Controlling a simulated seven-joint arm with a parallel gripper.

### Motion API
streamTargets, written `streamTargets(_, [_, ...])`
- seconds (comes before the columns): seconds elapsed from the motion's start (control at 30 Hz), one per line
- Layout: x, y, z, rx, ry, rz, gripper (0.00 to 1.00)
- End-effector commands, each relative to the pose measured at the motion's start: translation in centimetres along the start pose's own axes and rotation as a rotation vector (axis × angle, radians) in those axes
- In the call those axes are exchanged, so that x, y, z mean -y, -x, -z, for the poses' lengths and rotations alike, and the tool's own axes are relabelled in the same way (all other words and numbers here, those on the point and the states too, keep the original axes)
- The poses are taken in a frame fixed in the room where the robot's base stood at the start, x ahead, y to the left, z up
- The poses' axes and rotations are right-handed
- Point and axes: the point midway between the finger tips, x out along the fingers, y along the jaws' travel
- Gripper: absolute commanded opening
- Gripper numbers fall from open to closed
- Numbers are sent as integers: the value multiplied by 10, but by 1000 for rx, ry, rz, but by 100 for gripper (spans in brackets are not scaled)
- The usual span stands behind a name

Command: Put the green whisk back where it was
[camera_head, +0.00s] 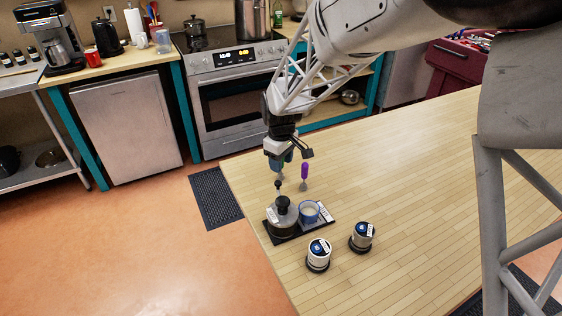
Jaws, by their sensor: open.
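My gripper (279,160) is over the near-left part of the wooden table, pointing down, with its jaws open. A small teal-green upright piece, probably the handle of the green whisk (288,156), shows right at the fingertips. A small grey part shows just below. The fingers partly hide it, and I cannot tell whether they touch it. A purple-handled whisk (304,171) stands upright just to the right of the gripper, apart from it.
Two white-and-black canisters (318,254) (362,236) stand nearer the camera. The table's right side is clear. A stove (235,90) stands behind.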

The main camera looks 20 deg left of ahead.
Motion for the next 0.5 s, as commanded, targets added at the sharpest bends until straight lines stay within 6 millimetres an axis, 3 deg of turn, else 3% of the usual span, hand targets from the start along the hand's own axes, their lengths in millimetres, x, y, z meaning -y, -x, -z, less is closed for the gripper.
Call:
streamTargets(0.27, [0,27,0,-3,0,-2,46])
streamTargets(0.5, [0,65,0,-2,0,-1,46])
